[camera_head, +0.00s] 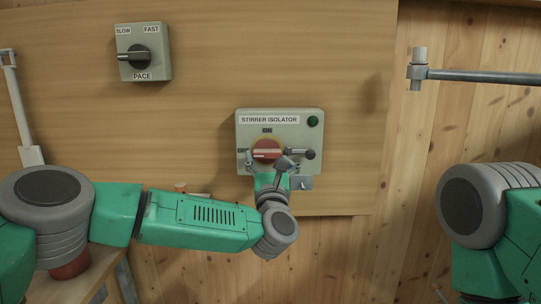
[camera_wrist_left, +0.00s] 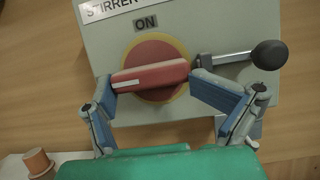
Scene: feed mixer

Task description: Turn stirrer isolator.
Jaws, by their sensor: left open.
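The stirrer isolator (camera_head: 280,132) is a pale grey box on the wooden panel, with ON above its dial. Its red handle (camera_head: 267,154) lies roughly level on a yellow ring; in the left wrist view the handle (camera_wrist_left: 150,76) has a white mark at its left end. A lever with a black ball (camera_wrist_left: 269,54) sticks out to the right. My left gripper (camera_head: 268,166) is open in front of the dial. In the left wrist view its fingers (camera_wrist_left: 155,84) stand at either end of the handle; I cannot tell whether they touch it. My right gripper is out of view.
A PACE switch (camera_head: 143,52) is on the panel at upper left. A metal bar (camera_head: 480,76) runs along the wall at upper right. A brown cylinder (camera_wrist_left: 38,162) shows at lower left in the wrist view. My right arm is at the right edge.

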